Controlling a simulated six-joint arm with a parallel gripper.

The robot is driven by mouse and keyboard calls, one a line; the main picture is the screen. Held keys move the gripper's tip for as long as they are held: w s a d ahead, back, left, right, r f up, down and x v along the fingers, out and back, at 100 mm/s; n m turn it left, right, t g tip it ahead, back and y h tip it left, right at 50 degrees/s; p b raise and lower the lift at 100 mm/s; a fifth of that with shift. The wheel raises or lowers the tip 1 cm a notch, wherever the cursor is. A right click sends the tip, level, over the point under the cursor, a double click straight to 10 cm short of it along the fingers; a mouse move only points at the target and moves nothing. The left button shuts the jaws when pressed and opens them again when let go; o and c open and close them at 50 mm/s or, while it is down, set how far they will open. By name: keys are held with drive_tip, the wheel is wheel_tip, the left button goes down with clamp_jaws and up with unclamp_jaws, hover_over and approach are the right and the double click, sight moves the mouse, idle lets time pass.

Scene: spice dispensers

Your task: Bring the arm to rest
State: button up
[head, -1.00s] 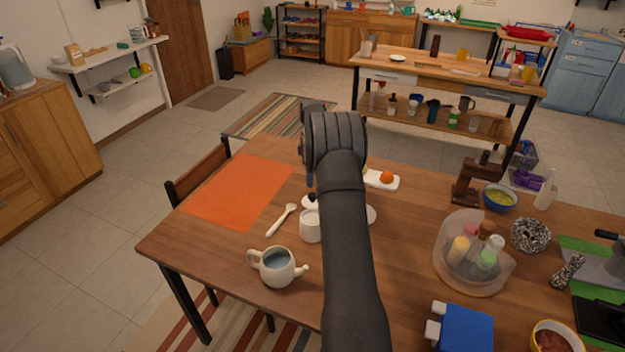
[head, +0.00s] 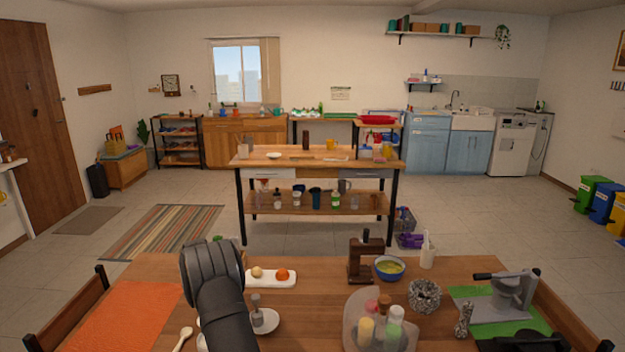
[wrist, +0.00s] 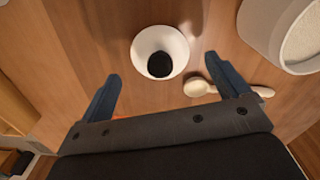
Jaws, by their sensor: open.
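My gripper (wrist: 164,70) is open in the wrist view, with one dark finger on each side and nothing between them touching the fingertips. Below it on the wooden table (wrist: 75,15) is a small white round piece with a black knob (wrist: 160,47), which looks like a lid. A pale spoon (wrist: 230,90) lies to its right, partly behind the right finger. A white pot (wrist: 285,30) with pale contents is at the upper right. In the head view my arm rises over the left part of the table, and its fingers are hidden.
An orange mat (head: 125,315) lies left of my arm. A grey shaker on a white saucer (head: 268,321) and a white tray (head: 258,279) are close on its right.

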wheel_tip(320, 180, down, 4)
drive_tip(key=shift+r, duration=2.15)
